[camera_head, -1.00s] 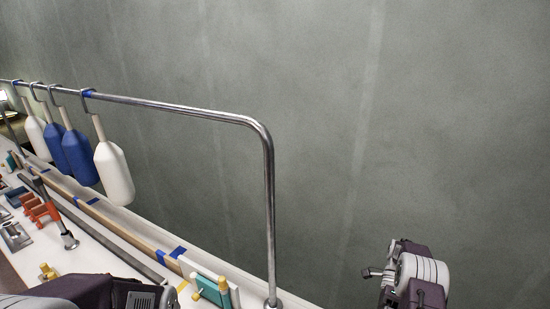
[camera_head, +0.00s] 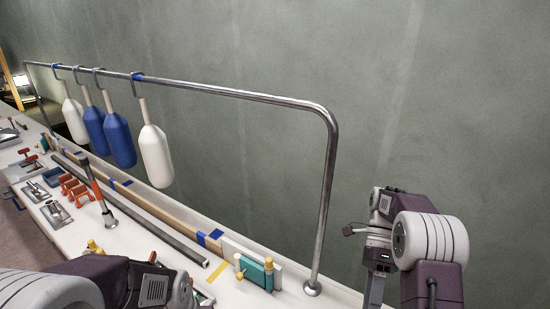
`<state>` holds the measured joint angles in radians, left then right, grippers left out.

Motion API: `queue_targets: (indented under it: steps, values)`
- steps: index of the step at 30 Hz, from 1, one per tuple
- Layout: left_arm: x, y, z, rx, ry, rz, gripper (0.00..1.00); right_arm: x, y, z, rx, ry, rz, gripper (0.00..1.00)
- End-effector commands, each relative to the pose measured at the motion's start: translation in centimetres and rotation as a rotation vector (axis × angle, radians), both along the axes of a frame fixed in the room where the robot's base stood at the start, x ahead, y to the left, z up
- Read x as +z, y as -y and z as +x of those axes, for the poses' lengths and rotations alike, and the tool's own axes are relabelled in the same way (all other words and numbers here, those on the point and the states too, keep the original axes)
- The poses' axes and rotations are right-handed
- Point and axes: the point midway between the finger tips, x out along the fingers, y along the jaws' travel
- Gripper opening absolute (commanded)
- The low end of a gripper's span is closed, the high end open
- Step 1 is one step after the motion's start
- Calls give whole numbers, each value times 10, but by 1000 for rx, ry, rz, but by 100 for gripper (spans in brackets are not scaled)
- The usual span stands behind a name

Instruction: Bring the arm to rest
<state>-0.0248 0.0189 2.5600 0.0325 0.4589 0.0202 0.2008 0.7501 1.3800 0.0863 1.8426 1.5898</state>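My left arm (camera_head: 130,285) comes in low at the left, its dark purple and white links over the near edge of the white deck. Its gripper is not visible. My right arm (camera_head: 430,240) is at the lower right, bent, to the right of the steel rail post and apart from it. A narrow grey part (camera_head: 375,290) hangs below its dark wrist section and runs out of the bottom of the picture. I cannot tell whether its fingers are open or shut. Nothing held shows on either arm.
A bent steel rail (camera_head: 240,94) stands along the white deck (camera_head: 70,235). White fender (camera_head: 155,157) and blue fender (camera_head: 119,142) hang from it with others. A teal-and-yellow clamp (camera_head: 255,271), orange pieces (camera_head: 75,188) and an orange-and-steel tool (camera_head: 102,200) are on the deck.

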Motion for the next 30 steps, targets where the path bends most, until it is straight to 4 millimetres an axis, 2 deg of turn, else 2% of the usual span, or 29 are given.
queue_targets:
  steps: [2, 5, 8, 12, 15, 17, 18, 20, 22, 30]
  values:
    - [0, 0, 0, 0, 0, 0, 36, 11, -15, -12, 103, 103, 29, 38]
    - [0, 0, 0, 0, 0, 0, 36, 11, -34, -33, 313, 290, 108, 38]
    - [0, 0, 0, 0, 0, 0, 36, -4, -45, -55, 602, 494, 212, 38]
    - [0, 0, 0, 0, 0, 0, 36, -41, -48, -77, 1058, 723, 347, 38]
    - [0, 0, 0, 0, 0, 0, 36, -67, -44, -79, 1343, 799, 418, 38]
    - [0, 0, 0, 0, 0, 0, 36, -72, -44, -68, 1484, 841, 432, 38]
    - [0, 0, 0, 0, 0, 0, 36, -71, -43, -56, 1562, 869, 428, 38]
    - [0, 0, 0, 0, 0, 0, 36, -70, -43, -45, 1645, 889, 427, 38]
    - [0, 0, 0, 0, 0, 0, 36, -70, -43, -43, 1691, 887, 440, 38]
    - [0, 0, 0, 0, 0, 0, 36, -70, -43, -43, 1700, 884, 447, 38]
